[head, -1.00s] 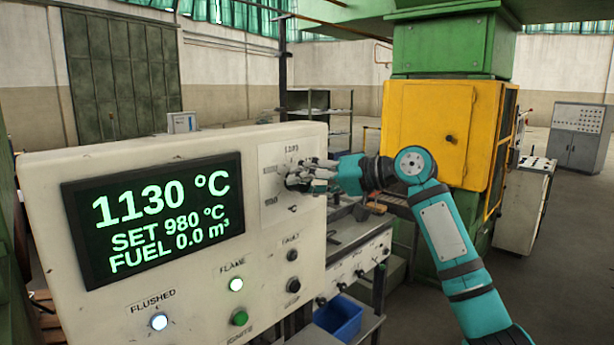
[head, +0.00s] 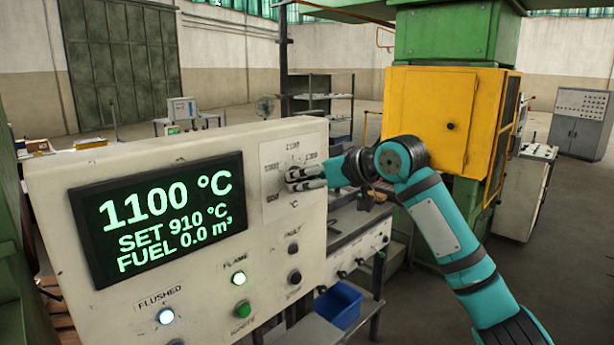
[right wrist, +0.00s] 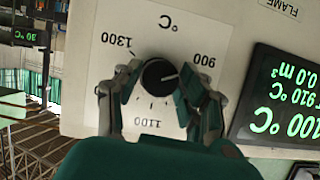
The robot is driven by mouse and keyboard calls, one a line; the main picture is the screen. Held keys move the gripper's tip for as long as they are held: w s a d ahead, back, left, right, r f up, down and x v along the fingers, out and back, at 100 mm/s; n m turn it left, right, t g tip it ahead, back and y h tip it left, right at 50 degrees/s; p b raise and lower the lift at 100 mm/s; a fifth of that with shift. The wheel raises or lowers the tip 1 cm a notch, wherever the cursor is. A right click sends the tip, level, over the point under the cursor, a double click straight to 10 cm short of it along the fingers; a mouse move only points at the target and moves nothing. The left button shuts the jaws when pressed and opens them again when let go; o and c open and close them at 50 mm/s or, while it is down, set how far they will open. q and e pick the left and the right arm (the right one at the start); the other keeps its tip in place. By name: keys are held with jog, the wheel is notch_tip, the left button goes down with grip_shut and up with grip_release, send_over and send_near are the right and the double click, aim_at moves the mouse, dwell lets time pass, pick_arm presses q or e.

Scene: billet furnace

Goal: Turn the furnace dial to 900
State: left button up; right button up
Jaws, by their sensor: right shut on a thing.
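The dial (right wrist: 157,75) is a round black knob on a white scale plate marked 900, 1100 and 1300, upside down in the right wrist view. Its white pointer line points right, near the 900 side. My right gripper (head: 289,179) is shut on the dial, with one finger on each side of it. In the head view the fingers mostly hide the knob. The display (head: 158,218) reads 1100 °C, SET 910 °C and FUEL 0.0 m³. My left gripper is not in view.
Below the dial, the panel (head: 210,285) has lit FLUSHED (head: 166,316) and FLAME (head: 239,278) lamps, a green button (head: 242,309) and dark FAULT-side knobs. A yellow cabinet (head: 425,120) and a blue bin (head: 338,304) stand to the right.

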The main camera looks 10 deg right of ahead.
jog(key=shift+f+n+h, duration=0.15)
jog(key=shift+n+h, duration=0.15)
dwell(0.4)
jog(key=o, duration=1.1)
jog(key=shift+o, duration=0.2)
jog(key=shift+s+d+r, duration=0.2)
jog(key=v, duration=1.1)
jog(key=shift+s, duration=0.15)
jog(key=shift+f, duration=0.1)
